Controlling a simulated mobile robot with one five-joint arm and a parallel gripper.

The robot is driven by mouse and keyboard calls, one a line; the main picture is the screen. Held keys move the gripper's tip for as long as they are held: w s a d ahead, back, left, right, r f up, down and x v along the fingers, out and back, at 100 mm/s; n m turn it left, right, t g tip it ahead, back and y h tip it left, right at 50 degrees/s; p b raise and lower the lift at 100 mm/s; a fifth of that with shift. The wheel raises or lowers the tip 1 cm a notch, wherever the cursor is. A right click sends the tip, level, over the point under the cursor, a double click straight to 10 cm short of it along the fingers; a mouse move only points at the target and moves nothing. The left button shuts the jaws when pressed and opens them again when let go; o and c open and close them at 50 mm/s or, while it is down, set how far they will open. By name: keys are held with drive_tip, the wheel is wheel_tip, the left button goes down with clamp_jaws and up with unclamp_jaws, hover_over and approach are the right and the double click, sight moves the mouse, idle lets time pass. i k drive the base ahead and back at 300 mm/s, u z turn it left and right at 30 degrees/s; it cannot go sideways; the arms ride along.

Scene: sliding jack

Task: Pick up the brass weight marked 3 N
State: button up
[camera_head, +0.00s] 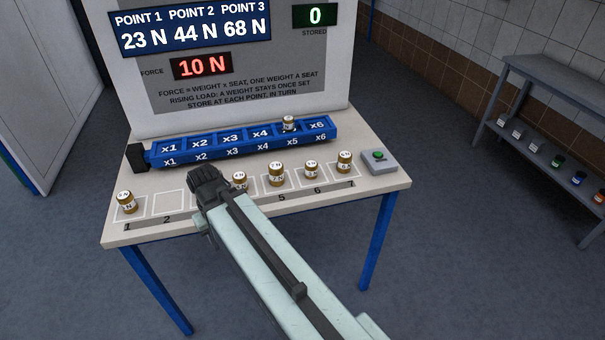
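Several small brass weights with white labels stand on the table; their marks are too small to read surely, so I cannot tell which is the 3 N one. One brass weight (125,203) stands at place 1 on the left. Others stand in a row right of my arm: one partly behind the arm (240,180), then at place 5 (276,174), place 6 (312,170) and place 7 (344,162). Another weight (288,123) sits in the x5 seat of the blue bar. My gripper (206,183) is over the table around place 3, which it hides. Its fingers are not clear.
The blue seat bar (215,145) runs behind the weights, below a panel (250,92) reading FORCE 10 N and STORED 0. Place 2 (168,204) is empty. A shelf (535,125) stands far right.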

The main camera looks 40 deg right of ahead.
sight(311, 168)
drive_tip(key=z, duration=2.95)
drive_tip(key=k, duration=1.1)
drive_tip(key=u, duration=1.45)
drive_tip(key=i, duration=0.5)
drive_tip(key=z, duration=0.1)
